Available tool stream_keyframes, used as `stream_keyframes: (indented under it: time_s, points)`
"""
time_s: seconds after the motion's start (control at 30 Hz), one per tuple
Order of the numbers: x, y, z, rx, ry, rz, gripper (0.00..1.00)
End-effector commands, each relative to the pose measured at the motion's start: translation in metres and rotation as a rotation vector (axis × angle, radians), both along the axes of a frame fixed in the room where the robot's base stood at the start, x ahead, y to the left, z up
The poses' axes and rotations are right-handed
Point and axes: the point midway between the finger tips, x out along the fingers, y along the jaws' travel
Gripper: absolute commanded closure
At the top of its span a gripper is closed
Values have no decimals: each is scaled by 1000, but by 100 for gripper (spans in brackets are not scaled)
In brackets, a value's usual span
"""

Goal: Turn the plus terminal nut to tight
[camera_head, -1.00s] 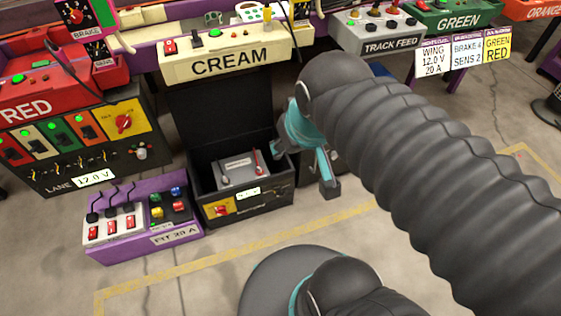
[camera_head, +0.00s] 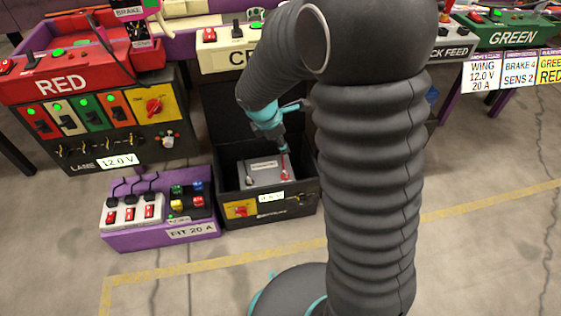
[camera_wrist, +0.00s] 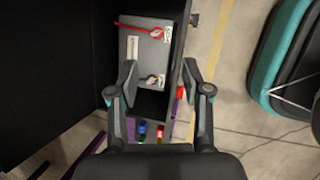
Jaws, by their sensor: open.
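A grey battery (camera_head: 262,180) sits in an open black box (camera_head: 298,204). The battery also shows in the wrist view (camera_wrist: 146,58). Its red lead ends at the plus terminal (camera_head: 285,172), on the right in the head view and at the top in the wrist view (camera_wrist: 156,33). The black-lead terminal (camera_head: 249,179) is at the left; it also shows in the wrist view (camera_wrist: 153,80). The nut itself is too small to make out clearly. My gripper (camera_wrist: 159,72) is open above the battery, fingers apart and empty. In the head view its tip (camera_head: 283,149) appears just above the plus terminal.
The box's raised black lid stands behind the battery. A purple switch box (camera_head: 160,236) stands close on the left, with a red-topped lane unit (camera_head: 62,84) behind it. The cream console (camera_head: 222,62) is above. Floor in front is open.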

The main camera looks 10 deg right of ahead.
Motion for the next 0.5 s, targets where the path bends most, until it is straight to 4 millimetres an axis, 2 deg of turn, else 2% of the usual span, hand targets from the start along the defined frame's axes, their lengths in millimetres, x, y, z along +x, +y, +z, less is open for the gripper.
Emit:
stream_keyframes:
  time_s: [0.03, 0.2, 0.5]
  points:
    - [8, 5, -23, -26, 36, 73, 51]
    - [24, 17, -66, -90, 112, 264, 51]
    - [32, 19, -96, -119, 151, 360, 51]
